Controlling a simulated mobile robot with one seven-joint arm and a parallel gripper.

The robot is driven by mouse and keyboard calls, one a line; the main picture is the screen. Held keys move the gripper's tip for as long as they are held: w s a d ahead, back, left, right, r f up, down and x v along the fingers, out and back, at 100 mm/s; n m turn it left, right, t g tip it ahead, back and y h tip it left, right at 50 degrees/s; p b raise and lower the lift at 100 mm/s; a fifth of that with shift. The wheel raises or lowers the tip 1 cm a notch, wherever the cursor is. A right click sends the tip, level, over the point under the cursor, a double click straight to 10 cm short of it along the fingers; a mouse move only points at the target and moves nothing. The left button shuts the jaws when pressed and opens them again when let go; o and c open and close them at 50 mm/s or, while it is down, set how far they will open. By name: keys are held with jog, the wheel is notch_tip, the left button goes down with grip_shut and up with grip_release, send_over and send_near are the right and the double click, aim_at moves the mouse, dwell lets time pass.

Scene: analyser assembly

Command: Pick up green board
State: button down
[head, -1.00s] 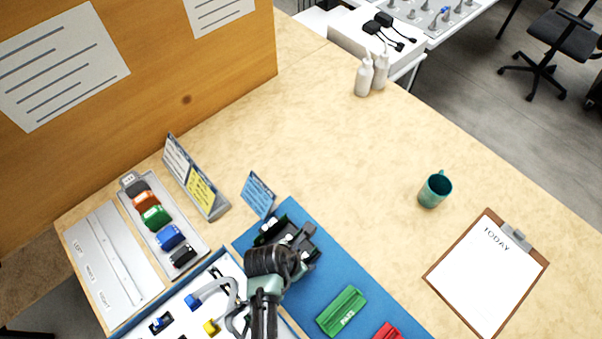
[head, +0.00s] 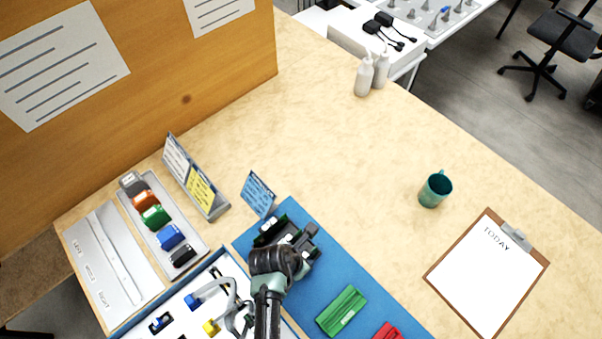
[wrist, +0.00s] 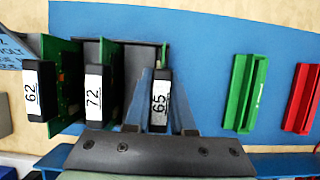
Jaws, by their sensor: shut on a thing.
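Two upright green boards with black edge caps stand in a dark rack at the left of the wrist view, the board labelled 62 (wrist: 32,90) and the board labelled 72 (wrist: 93,92). A third black-capped board, labelled 65 (wrist: 160,98), is between the fingers of my gripper (wrist: 162,110). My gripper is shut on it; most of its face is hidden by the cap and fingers. In the head view my gripper is over the dark rack (head: 308,240) on the blue mat (head: 290,212), and the arm hides the boards' labels.
A green holder (head: 342,311) and a red holder (head: 388,331) lie on the mat to the right. A blue-edged white tray (head: 180,308) is at the left front. A blue sign (head: 258,194) stands behind the rack. The table beyond is mostly clear.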

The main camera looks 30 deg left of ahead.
notch_tip(320, 180, up, 10)
jog(key=shift+r, duration=0.1)
jog(key=c, duration=1.3)
grip_release()
grip_shut()
jog(key=shift+p, duration=0.7)
